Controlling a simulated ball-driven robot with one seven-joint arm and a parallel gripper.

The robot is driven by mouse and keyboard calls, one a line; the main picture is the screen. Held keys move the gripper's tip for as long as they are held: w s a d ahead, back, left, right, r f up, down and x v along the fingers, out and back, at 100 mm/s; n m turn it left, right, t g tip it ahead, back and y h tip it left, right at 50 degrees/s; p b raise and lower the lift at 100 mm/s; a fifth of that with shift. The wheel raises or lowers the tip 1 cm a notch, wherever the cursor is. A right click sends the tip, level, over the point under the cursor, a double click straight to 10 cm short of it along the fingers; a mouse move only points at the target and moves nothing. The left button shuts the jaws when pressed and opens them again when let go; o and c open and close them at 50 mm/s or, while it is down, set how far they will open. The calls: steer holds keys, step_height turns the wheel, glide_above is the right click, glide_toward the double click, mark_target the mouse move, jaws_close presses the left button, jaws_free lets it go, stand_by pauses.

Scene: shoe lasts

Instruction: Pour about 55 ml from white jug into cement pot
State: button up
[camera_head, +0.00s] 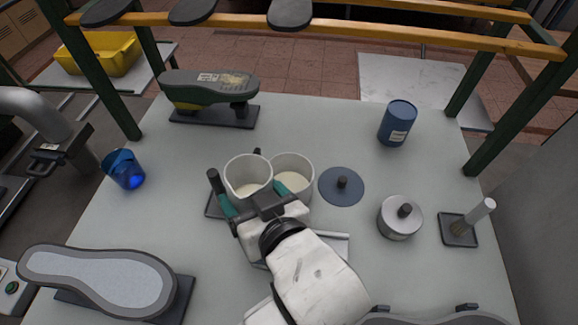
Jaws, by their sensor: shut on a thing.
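The white jug (248,172) is in the middle of the table, between the green fingers of my gripper (258,196). My gripper is shut on it, and it looks about upright. Pale liquid shows low inside it. A second pale round vessel, which looks like the cement pot (304,177), stands just right of the jug, with pale contents inside. Their rims look side by side, and I cannot tell whether they touch. My gripper and arm hide the lower front of both vessels. I cannot tell how high the jug's base is.
A blue disc lid (326,192) lies right of the pot. A silver tin (400,222), a blue can (397,124) and a brush in a holder (460,231) stand farther right. A blue cup (125,170) and shoe lasts (98,281) are left. A dark tray (213,209) shows beside the jug.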

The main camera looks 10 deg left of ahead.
mark_target(265, 174)
steer(key=shift+w+d+r+m+g+y+p, duration=0.35)
steer(key=shift+w+m+g+p, duration=0.2)
steer(key=shift+m+g+p, duration=0.2)
steer(key=shift+w+d+r+m+g+p, duration=0.2)
steer(key=shift+r+m+g+p, duration=0.1)
steer(key=shift+r+p, duration=0.15)
steer(key=shift+w+d+r+m+g+p, duration=0.15)
steer(key=shift+w+r+g+p, duration=0.1)
steer(key=shift+r+p, duration=0.2)
steer(key=shift+w+d+r+m+g+y, duration=0.15)
steer(key=shift+w+d+m+g+y, duration=0.05)
steer(key=shift+w+m+g+y, duration=0.3)
steer(key=shift+f+m+g+y, duration=0.35)
steer(key=shift+f+m+g, duration=0.05)
steer(key=shift+m+g, duration=0.1)
steer(key=shift+r, duration=0.4)
steer(key=shift+r+m+g+y, duration=0.2)
steer(key=shift+m+g+y, duration=0.1)
steer(key=shift+m+g, duration=0.2)
steer(key=shift+f, duration=0.2)
steer(key=shift+m+g+b, duration=0.3)
steer(key=shift+m+g, duration=0.1)
steer(key=shift+d+f+m+g+y+b, duration=0.1)
steer(key=shift+f+m+g+y+b, duration=0.25)
steer(key=shift+m+y+b, duration=0.3)
